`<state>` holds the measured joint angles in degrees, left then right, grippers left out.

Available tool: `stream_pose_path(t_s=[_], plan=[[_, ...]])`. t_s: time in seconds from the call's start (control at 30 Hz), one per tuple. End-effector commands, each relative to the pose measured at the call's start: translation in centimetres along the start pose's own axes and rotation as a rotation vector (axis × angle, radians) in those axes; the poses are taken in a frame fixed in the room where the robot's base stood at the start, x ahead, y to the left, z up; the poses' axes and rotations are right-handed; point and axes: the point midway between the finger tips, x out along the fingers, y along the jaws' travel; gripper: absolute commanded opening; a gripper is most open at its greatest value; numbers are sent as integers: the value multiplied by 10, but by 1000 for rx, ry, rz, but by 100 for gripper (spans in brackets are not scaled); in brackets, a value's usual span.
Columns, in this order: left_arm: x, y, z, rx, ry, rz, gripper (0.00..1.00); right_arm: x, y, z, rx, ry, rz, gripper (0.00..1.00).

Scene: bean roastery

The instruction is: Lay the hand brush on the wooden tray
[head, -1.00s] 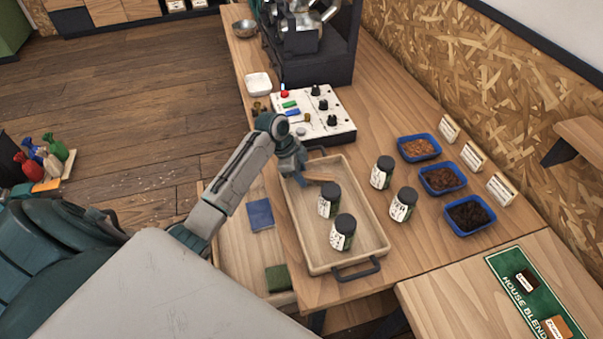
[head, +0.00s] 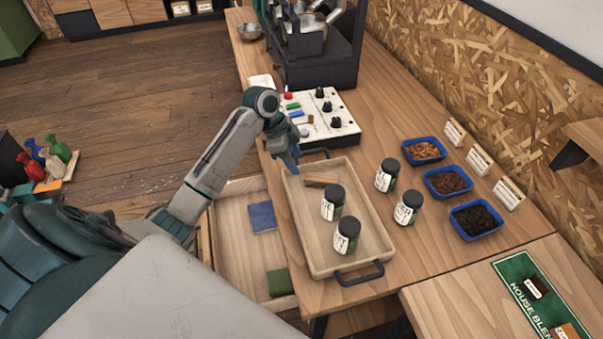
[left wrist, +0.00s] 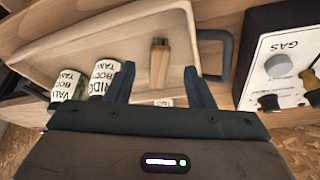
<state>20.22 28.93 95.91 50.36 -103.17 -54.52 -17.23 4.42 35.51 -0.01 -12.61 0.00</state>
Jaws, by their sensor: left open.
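The hand brush (head: 322,180) lies in the wooden tray (head: 372,262) near its far end, with its wooden handle showing; its bristles are not clear. In the left wrist view the brush (left wrist: 159,66) shows beyond and between my open fingers, apart from them. The tray (left wrist: 110,45) spreads around it there. My left gripper (head: 292,167) is open and empty, above the tray's far left corner, just left of the brush. My right gripper is not in view.
Two dark-lidded jars (head: 346,236) stand in the tray, and two more (head: 408,207) stand right of it. A control panel (head: 325,117) sits behind the tray. An open drawer (head: 232,250) holds a blue cloth (head: 262,217) and a green pad (head: 280,282). Blue bean trays (head: 477,221) line the right.

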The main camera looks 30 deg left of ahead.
Motion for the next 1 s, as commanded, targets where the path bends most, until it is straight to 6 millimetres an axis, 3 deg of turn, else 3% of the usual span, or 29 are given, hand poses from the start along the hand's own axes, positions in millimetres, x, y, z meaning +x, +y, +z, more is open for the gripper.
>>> stream_pose_path(t_s=[0.1, 0.3, 0.87, 1.0], plan=[[-20, -1, 2, 1, -3, -4, 48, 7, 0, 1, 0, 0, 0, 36], [-40, 0, 0, 0, 0, -1, 48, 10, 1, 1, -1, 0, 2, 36], [-44, -1, 1, -2, -1, -1, 48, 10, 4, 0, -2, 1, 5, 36], [-49, -7, 15, -25, -28, -20, 48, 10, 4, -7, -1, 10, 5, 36]])
